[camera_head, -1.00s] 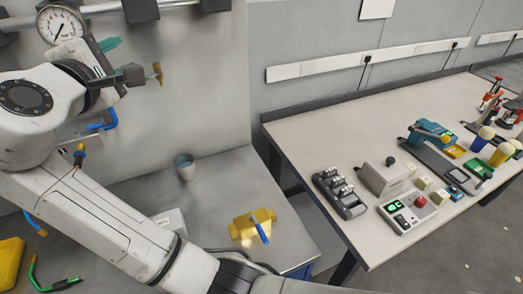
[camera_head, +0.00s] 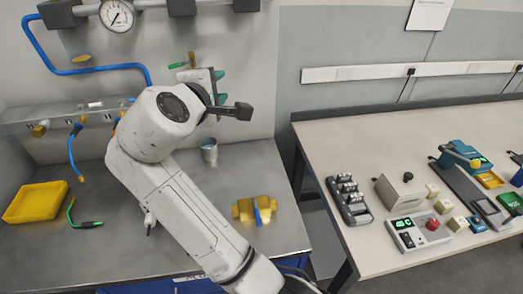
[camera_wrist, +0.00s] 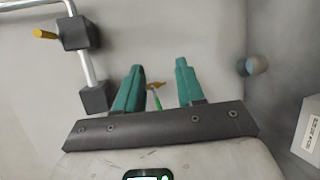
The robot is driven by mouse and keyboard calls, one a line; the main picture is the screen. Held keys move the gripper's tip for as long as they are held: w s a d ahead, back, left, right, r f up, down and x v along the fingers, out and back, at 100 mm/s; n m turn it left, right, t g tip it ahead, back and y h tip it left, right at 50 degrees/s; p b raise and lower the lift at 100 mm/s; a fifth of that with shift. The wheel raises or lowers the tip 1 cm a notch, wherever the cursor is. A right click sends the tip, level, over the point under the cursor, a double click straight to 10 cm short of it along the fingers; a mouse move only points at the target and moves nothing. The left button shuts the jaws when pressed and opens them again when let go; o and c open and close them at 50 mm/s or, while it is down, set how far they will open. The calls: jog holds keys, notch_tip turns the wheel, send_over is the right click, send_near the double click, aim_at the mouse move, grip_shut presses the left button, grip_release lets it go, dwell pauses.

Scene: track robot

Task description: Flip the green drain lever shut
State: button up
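The green drain lever (camera_head: 177,65) sits on a small brass valve (camera_head: 192,60) at the wall, just left of my gripper in the head view. In the wrist view the green lever (camera_wrist: 157,99) and its brass valve (camera_wrist: 155,85) show between my finger pads, beyond them. My gripper (camera_wrist: 160,66) is open, with its two teal fingers apart and nothing held. In the head view my gripper (camera_head: 219,87) is raised in front of the wall, above the bench. I cannot tell whether a finger touches the lever.
A pressure gauge (camera_head: 117,16) and dark pipe clamps are above. A blue hose (camera_head: 75,70) runs at left. On the bench stand a grey cup (camera_head: 209,150), a yellow valve block (camera_head: 255,210) and a yellow tray (camera_head: 36,202). A side table (camera_head: 330,140) is at right.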

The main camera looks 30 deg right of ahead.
jog(key=s+d+f+m+g+y, duration=0.1)
jog(key=s+d+f, duration=0.1)
jog(key=f, duration=0.5)
jog(key=s+d+f+m+g+y, duration=0.1)
jog(key=s+d+f+m+y, duration=0.1)
jog(key=f, duration=0.5)
jog(key=shift+s+d+f, duration=0.3)
jog(key=shift+s+d, duration=0.5)
jog(key=shift+s, duration=0.05)
